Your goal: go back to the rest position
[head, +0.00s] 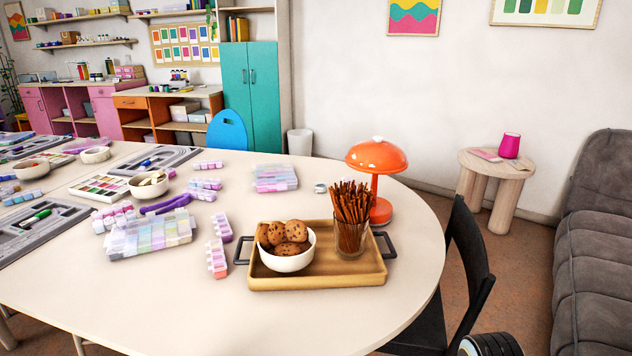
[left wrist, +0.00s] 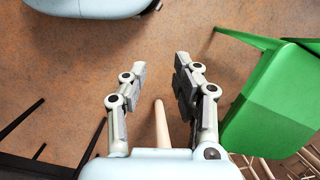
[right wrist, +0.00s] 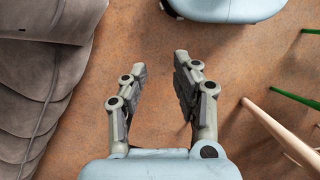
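My left gripper (left wrist: 161,70) is open, seen in the left wrist view. Its two fingers stand apart above the brown floor (left wrist: 75,65), with nothing held between them. A pale wooden leg (left wrist: 161,122) shows between and beyond the fingers. My right gripper (right wrist: 160,68) is open and empty in the right wrist view, also over bare floor. Neither gripper's fingers can be made out in the head view. Both grippers are clear of the things on the white table (head: 330,315).
A wooden tray (head: 315,282) carries a cookie bowl (head: 287,262) and a glass of pretzel sticks (head: 351,238) beside an orange lamp (head: 376,158). A black chair (head: 468,255) stands at right. A green chair (left wrist: 275,105) is near my left gripper, a grey sofa (right wrist: 40,85) near my right.

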